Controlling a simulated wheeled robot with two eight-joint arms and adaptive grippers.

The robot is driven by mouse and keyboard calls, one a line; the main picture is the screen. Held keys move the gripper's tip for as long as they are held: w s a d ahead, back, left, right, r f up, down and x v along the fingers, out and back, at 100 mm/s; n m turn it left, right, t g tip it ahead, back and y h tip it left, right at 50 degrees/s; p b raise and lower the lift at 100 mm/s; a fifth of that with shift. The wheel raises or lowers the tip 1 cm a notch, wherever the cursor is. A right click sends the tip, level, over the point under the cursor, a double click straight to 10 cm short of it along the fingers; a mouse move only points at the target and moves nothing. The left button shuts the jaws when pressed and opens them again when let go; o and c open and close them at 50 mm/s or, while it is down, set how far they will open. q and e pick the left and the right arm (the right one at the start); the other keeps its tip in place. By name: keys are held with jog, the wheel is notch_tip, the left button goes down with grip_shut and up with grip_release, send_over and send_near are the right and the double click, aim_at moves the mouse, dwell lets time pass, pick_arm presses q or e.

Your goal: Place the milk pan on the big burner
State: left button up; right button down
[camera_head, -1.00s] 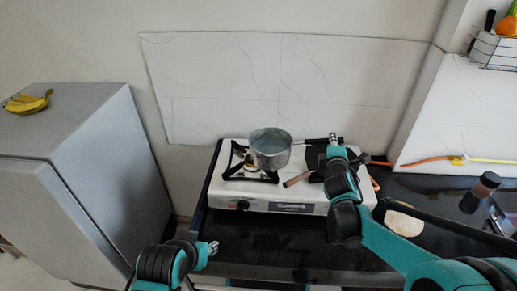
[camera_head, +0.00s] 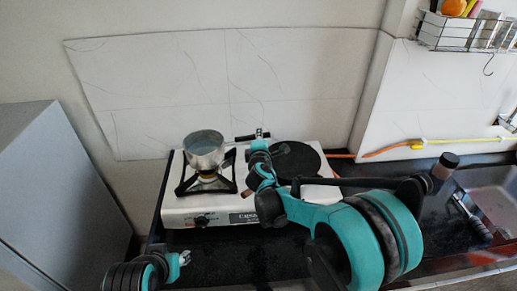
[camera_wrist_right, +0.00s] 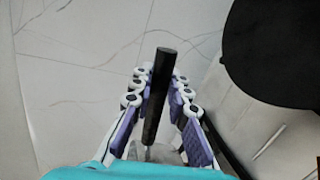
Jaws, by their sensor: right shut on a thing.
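The milk pan (camera_head: 204,152) is a small silver pot with a dark handle. In the head view it is over the left gas burner (camera_head: 207,178), whose black grate and brass centre show beneath it; I cannot tell if it touches the grate. My right gripper (camera_head: 259,146) is shut on the handle, right of the pot. In the right wrist view, the black handle (camera_wrist_right: 158,90) lies between the purple fingers and the pot is mostly hidden below. A wide black round plate (camera_head: 293,160) covers the stove's right side. My left gripper (camera_head: 184,258) is low left, empty, its opening unclear.
The white stove (camera_head: 195,217) stands on a dark counter against a marbled wall panel. A grey cabinet (camera_head: 62,190) is at left. A dark bottle (camera_head: 445,166) and sink are at right, below a wire basket (camera_head: 465,32). My right arm covers the stove's front right.

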notch_tip(320, 180, down, 4)
jog(key=shift+a+b, duration=0.1)
jog(key=shift+b, duration=0.7)
jog(key=c, duration=1.5)
grip_release()
jog(key=shift+f, duration=0.1)
